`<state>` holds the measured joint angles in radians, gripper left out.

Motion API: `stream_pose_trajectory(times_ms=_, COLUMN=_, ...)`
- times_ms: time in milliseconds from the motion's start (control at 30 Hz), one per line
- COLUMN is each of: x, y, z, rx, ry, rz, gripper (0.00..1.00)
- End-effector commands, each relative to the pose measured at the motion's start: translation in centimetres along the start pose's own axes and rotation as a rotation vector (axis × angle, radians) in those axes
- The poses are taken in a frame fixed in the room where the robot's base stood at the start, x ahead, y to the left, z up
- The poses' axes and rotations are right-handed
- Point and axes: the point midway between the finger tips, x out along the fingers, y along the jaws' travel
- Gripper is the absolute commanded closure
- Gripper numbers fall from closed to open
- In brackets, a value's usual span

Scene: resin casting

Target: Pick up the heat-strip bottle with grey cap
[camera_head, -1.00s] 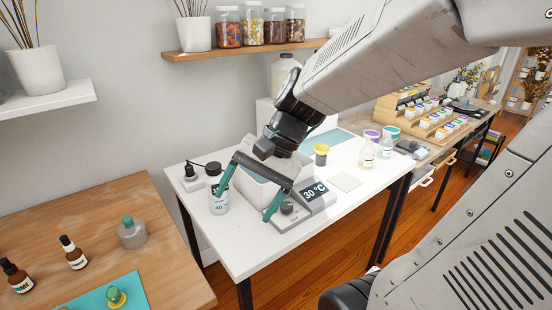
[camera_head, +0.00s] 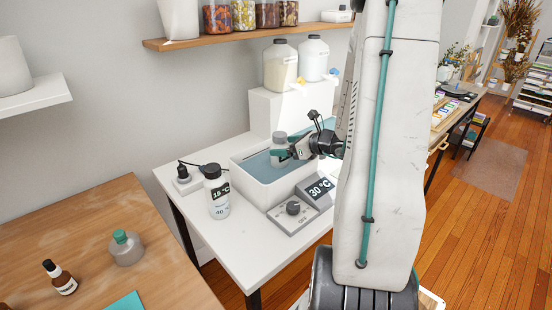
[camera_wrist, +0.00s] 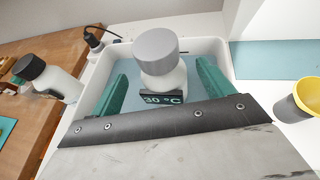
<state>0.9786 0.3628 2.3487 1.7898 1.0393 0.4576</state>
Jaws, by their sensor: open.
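The heat-strip bottle with grey cap (camera_wrist: 162,75) stands in the water bath (camera_wrist: 220,50), white with a dark strip reading 30 °C. In the wrist view, my gripper (camera_wrist: 166,84) is open. Its two teal fingers are on either side of the bottle, with gaps to both. The bottle's lower part is hidden by the gripper's dark bar.
A black-capped bottle (camera_head: 216,195), strip reading 18 °C, stands on the white table left of the bath. A dial controller (camera_head: 293,209) and 30 °C display (camera_head: 319,189) are in front. A yellow-rimmed cup (camera_wrist: 300,100) is at right in the wrist view.

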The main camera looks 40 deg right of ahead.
Motion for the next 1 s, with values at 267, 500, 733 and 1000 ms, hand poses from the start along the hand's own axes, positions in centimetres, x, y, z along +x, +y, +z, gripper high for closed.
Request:
stream_pose_trajectory(times_ms=267, x=3.8, y=-0.2, z=-0.4, rx=0.001, ry=0.000, rz=-0.001, gripper=0.20)
stream_pose_trajectory(times_ms=500, x=5.4, y=-0.1, z=-0.3, rx=0.000, ry=0.000, rz=-0.002, gripper=0.20)
stream_pose_trajectory(times_ms=733, x=5.5, y=0.0, z=-0.3, rx=-0.001, ry=0.000, rz=0.000, gripper=0.39)
stream_pose_trajectory(times_ms=1000, x=5.4, y=-0.1, z=-0.2, rx=-0.002, ry=-0.001, rz=0.000, gripper=0.81)
